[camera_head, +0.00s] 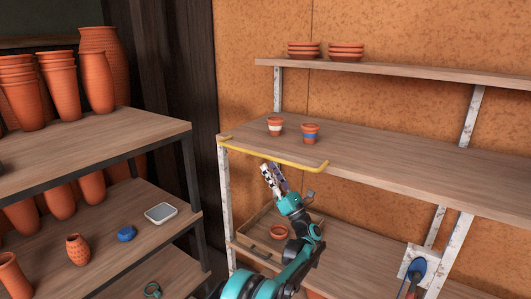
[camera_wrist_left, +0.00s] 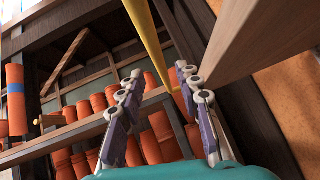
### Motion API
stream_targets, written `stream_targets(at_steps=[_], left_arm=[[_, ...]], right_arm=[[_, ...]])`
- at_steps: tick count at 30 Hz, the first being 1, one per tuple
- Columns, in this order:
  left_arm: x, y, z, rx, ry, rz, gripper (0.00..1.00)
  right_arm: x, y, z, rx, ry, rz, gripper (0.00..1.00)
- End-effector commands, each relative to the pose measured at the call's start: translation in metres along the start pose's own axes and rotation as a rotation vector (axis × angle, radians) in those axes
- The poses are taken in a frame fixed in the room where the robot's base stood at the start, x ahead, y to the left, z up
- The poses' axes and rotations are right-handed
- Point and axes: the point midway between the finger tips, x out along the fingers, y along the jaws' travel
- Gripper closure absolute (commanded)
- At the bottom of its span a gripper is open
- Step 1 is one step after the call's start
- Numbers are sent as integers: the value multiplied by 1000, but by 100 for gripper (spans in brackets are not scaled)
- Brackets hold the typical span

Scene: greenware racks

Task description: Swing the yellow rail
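The yellow rail (camera_head: 282,160) runs along the front edge of the right rack's middle shelf, near its left end. Its right end bends back to the shelf. My left gripper (camera_head: 270,167) points up just below the rail, in front of the shelf. In the left wrist view the rail (camera_wrist_left: 146,30) comes down from the top and passes between the two spread fingers of the left gripper (camera_wrist_left: 158,75). The fingers are open and hold nothing. I cannot tell whether either finger touches the rail. My right gripper is not in view.
Two small banded pots (camera_head: 310,133) stand on the shelf (camera_head: 400,160) behind the rail. A wooden tray (camera_head: 257,233) with a small pot is below. A blue handle on a white plate (camera_head: 405,268) is at lower right. The left rack (camera_head: 150,128) holds several terracotta pots.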

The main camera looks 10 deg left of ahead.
Motion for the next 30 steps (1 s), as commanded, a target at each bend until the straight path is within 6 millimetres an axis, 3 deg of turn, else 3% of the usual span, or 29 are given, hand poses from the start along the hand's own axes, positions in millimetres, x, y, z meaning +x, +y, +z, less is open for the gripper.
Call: stream_targets(at_steps=[9,21,25,30], left_arm=[[50,0,0,4,-1,-1,66],[60,0,0,3,-2,-2,66],[60,0,1,3,-2,-2,100],[60,0,1,3,-2,-2,100]], right_arm=[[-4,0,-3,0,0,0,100],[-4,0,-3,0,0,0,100],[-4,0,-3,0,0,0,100],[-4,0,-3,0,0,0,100]])
